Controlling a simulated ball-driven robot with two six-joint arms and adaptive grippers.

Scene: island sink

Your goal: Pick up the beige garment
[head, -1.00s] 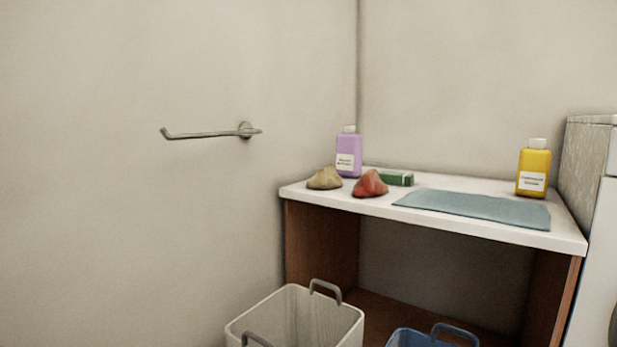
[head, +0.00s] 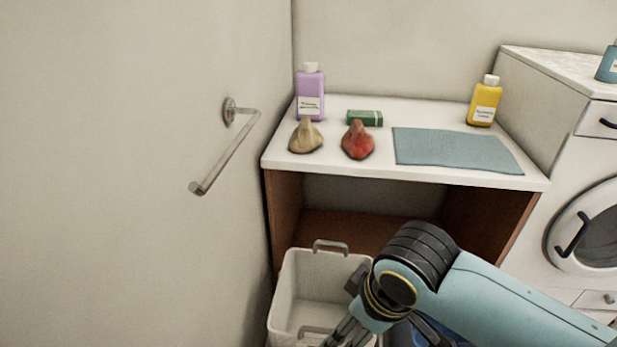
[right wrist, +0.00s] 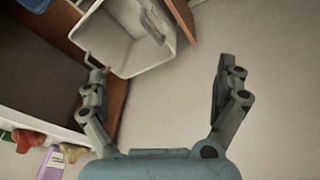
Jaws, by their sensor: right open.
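The beige garment (head: 306,137) is a small crumpled heap with a peaked top, lying on the white counter (head: 280,158) near its left end. In the right wrist view the beige garment (right wrist: 73,152) shows partly, at the lower left beyond my finger. My right gripper (right wrist: 162,70) is open and empty, its fingers spread wide. In the head view it is low, in front of the counter and near the white basket, partly cut off by the lower edge. My left gripper is not in view.
A red garment (head: 358,141) lies right of the beige one. Behind stand a purple bottle (head: 310,95) and a green box (head: 365,118). A blue-grey cloth (head: 455,150) and yellow bottle (head: 484,103) are farther right. A white basket (head: 290,290) is below; a towel bar (head: 225,160) juts out left.

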